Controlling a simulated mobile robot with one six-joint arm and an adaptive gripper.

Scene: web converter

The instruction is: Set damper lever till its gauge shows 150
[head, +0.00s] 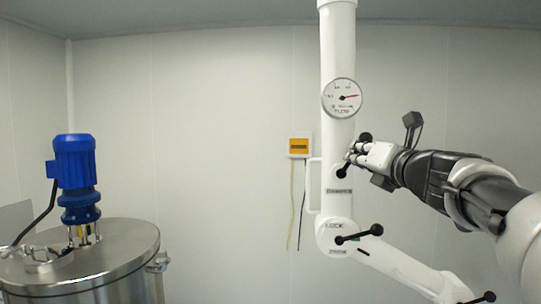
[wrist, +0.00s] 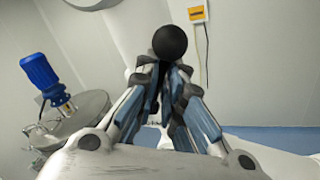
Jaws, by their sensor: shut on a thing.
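The damper lever (head: 365,137) is a short dark lever with a black ball knob, mounted on the white vertical pipe above a label that seems to read DAMPER. Its knob (wrist: 170,42) shows just beyond my fingertips in the wrist view. My gripper (head: 356,154) reaches in from the right and is shut on the lever; the fingers hide part of its shaft. The round white gauge (head: 342,98) sits on the pipe above.
Below, a second black-knobbed lever (head: 358,237) sits at the LOCK label on the pipe joint. A white side handle (head: 312,186) and a yellow wall box (head: 299,146) are left of the pipe. A steel vessel (head: 85,262) with a blue motor (head: 75,165) stands far left.

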